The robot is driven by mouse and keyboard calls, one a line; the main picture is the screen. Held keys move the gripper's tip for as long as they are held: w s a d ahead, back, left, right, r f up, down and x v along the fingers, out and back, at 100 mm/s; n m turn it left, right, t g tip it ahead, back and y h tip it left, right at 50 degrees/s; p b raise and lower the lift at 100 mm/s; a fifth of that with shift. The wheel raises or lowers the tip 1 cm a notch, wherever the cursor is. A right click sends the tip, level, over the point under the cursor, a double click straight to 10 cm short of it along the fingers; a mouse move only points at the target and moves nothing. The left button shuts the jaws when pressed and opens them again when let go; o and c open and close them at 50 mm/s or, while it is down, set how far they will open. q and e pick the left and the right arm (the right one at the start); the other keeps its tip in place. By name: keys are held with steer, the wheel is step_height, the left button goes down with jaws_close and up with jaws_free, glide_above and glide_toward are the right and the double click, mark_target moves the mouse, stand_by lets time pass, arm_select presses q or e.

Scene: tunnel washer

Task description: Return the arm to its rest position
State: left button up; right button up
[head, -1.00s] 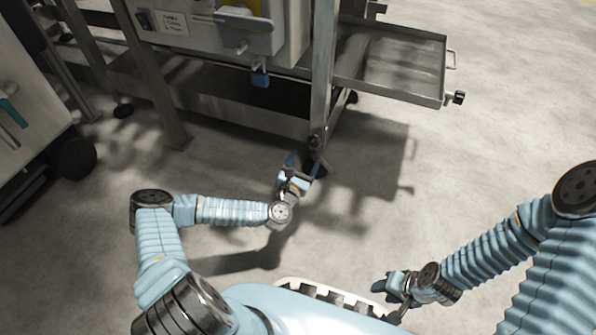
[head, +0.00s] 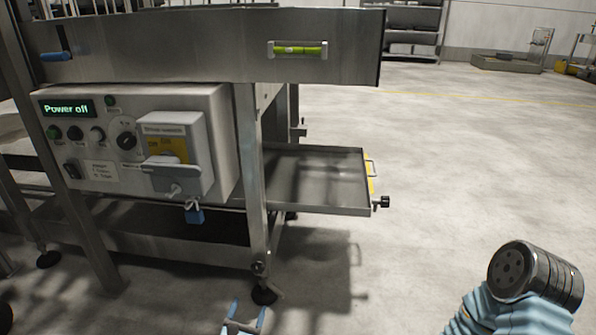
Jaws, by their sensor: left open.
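My left gripper (head: 245,318) shows at the bottom edge of the head view, its two blue fingers apart and nothing between them. It is in front of the washer's leg and foot, over the floor. The rest of the left arm is below the picture. Part of my right arm (head: 535,275) shows at the lower right; its gripper is out of the picture.
The steel washer frame (head: 200,55) stands at the left with a control box (head: 130,140), its display reading "Power off". A blue padlock (head: 195,215) hangs below the box. A tray (head: 330,208) sticks out to the right. The floor at right is clear.

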arm_select(q)
steer(key=s+d+f+m+g+h, duration=0.5)
steer(key=s+d+m+g+h, duration=0.25)
steer(key=d+m, duration=0.55)
steer(key=s+f+m+g+y, duration=0.2)
steer(key=s+f+m+g, duration=0.25)
steer(key=s+m, duration=0.4)
steer(key=s+a+r+m+g+y, duration=0.3)
steer(key=s+a+m+g, duration=0.3)
steer(key=m, duration=0.3)
step_height(320, 180, up, 15)
steer(key=s+t+p, duration=0.1)
steer(key=p, duration=1.4)
steer(key=shift+s+d+p, duration=0.15)
steer(key=shift+d+p, duration=0.25)
steer(key=shift+d, duration=0.05)
steer(key=shift+h, duration=0.25)
